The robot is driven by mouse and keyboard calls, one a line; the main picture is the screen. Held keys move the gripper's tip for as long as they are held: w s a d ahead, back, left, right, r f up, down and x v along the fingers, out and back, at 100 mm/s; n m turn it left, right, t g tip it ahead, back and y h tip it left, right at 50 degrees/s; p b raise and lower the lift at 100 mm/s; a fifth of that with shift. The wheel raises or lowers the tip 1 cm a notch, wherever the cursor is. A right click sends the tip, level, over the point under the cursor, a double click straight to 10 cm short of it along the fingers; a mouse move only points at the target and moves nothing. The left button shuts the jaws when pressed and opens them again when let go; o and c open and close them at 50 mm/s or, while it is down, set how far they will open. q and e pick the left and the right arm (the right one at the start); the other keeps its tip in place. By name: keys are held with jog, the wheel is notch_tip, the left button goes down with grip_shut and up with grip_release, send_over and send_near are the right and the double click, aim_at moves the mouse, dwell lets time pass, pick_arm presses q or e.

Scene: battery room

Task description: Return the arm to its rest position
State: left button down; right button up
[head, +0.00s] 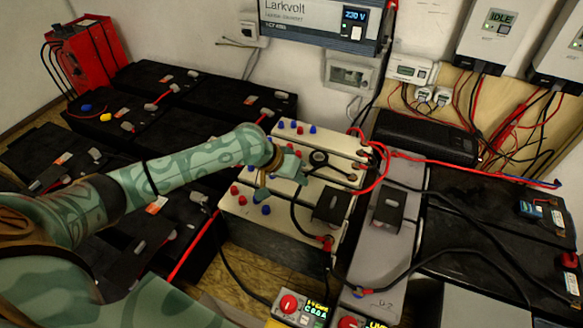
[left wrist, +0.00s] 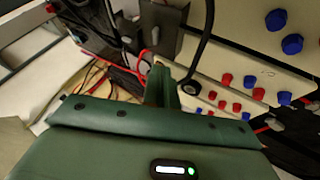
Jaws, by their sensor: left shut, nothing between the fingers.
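My left arm comes in from the left in the head view, in a green patterned sleeve. Its gripper (head: 281,179) hangs over the pale-topped battery bank with red and blue terminal caps (head: 243,203). The jaws are shut and empty. In the left wrist view the green gripper fingers (left wrist: 165,88) show at the middle, with the red and blue caps (left wrist: 232,95) beyond and to the right. I cannot tell whether the fingers touch the bank. My right gripper is in neither view.
A black cable with a round end (head: 318,157) lies on the bank, close right of the gripper. Black batteries (head: 170,122) fill the left. A grey unit (head: 398,235) and dark batteries (head: 480,245) stand right. Small meters with displays (head: 300,308) sit at the front.

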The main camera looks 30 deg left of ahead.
pick_arm(q)
jog(key=s+d+m+t+y, duration=0.2)
jog(key=s+d+m, duration=0.4)
jog(key=s, duration=0.7)
jog(key=s+a+r+y, duration=0.3)
jog(key=s+a+y, duration=0.5)
jog(key=s+a, duration=0.5)
jog(key=s+d+f+g+h, duration=0.2)
jog(key=f, duration=1.1)
jog(key=s+d+f+g+h, duration=0.1)
jog(key=d+f, duration=0.1)
jog(key=f, duration=1.2)
jog(key=s+f+n+g+h+b, duration=0.1)
jog(key=s+f+n+g, duration=0.1)
jog(key=s+f, duration=1.3)
jog(key=s+g, duration=0.1)
jog(key=s, duration=0.3)
jog(key=shift+s+f+n+h, duration=0.15)
jog(key=shift+f+n+h, duration=0.15)
jog(key=shift+f+n, duration=0.1)
